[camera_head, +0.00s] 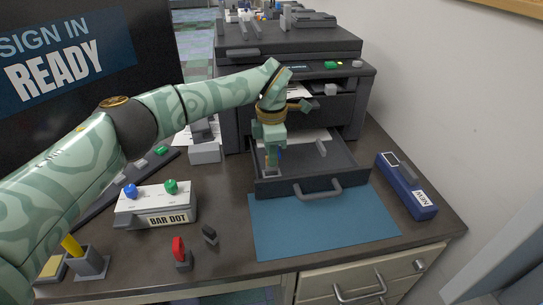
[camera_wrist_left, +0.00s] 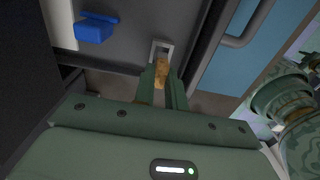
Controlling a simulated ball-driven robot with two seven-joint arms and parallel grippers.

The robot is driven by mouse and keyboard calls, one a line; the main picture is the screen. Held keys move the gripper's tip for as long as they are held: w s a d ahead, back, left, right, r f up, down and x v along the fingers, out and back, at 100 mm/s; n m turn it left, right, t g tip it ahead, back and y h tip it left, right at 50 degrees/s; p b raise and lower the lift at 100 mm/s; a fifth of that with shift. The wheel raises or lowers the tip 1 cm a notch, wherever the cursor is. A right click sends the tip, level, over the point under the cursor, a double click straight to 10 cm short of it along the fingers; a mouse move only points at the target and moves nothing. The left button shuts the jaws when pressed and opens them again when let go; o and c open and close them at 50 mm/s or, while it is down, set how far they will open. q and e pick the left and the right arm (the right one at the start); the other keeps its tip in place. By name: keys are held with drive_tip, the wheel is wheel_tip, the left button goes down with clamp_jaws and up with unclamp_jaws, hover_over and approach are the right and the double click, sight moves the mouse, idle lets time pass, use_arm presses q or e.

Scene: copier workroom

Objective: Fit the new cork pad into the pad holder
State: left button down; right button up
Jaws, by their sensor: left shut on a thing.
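My left gripper (camera_head: 271,164) reaches down into the open drawer at its front left. In the left wrist view, my left gripper (camera_wrist_left: 163,78) is shut on a small tan cork pad (camera_wrist_left: 161,72). The pad's tip is at the light grey frame of the pad holder (camera_wrist_left: 163,43), overlapping its near edge in that picture. I cannot tell whether the pad is inside the holder or just above it. In the head view the fingers mostly hide the pad and holder. My right gripper is not in view.
The drawer (camera_head: 310,182) extends from the copier (camera_head: 285,38). A blue part (camera_wrist_left: 95,28) sits inside it. A blue box marked NEW (camera_head: 397,181) stands right. A blue mat (camera_head: 325,222) lies in front. The BAR DOT box (camera_head: 155,206) and stamps (camera_head: 181,255) are left.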

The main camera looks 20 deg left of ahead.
use_arm(q)
drive_tip(key=shift+p, duration=0.5)
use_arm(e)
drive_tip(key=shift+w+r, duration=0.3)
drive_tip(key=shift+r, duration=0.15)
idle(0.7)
use_arm(q)
drive_tip(key=shift+f+b, duration=0.35)
drive_tip(key=shift+f, duration=0.95)
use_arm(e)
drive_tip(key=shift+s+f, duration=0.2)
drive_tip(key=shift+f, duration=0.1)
use_arm(q)
drive_tip(key=c, duration=1.4)
unclamp_jaws()
drive_tip(key=shift+o, duration=0.2)
wheel_tip(320, 180, up, 16)
drive_tip(key=p, duration=0.4)
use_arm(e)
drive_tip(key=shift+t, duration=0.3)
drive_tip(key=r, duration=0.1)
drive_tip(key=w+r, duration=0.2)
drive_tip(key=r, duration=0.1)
use_arm(q)
drive_tip(key=shift+r, duration=0.1)
